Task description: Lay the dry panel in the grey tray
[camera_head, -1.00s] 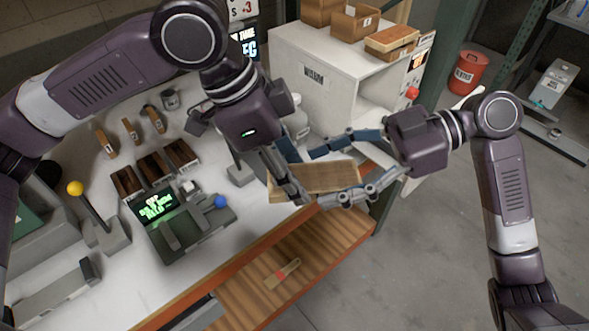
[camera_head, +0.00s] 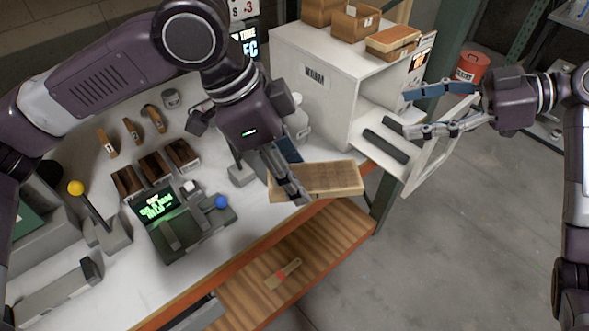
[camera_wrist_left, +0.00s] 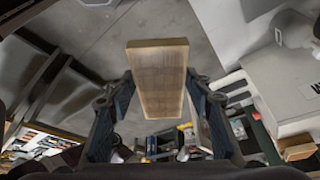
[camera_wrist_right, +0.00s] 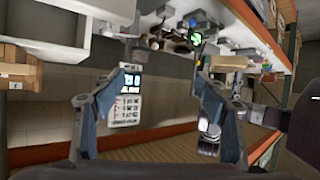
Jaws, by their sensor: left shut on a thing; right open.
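The panel (camera_head: 330,179) is a flat, light-brown wooden board. My left gripper (camera_head: 287,172) is shut on its left end and holds it by the front edge of the bench. In the left wrist view the panel (camera_wrist_left: 160,80) stands out between the two fingers. My right gripper (camera_head: 410,112) is open and empty, in front of the white cabinet's opening and apart from the panel. A grey part (camera_head: 200,315) shows at the bench's lower front edge; I cannot tell whether it is the grey tray.
The white cabinet (camera_head: 315,95) stands open, with a pale framed door (camera_head: 440,150) at its right. A screen device (camera_head: 185,225), a yellow-knobbed lever (camera_head: 76,188) and wooden blocks crowd the bench. A brush (camera_head: 283,273) lies on the lower wooden shelf. Open floor is at the right.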

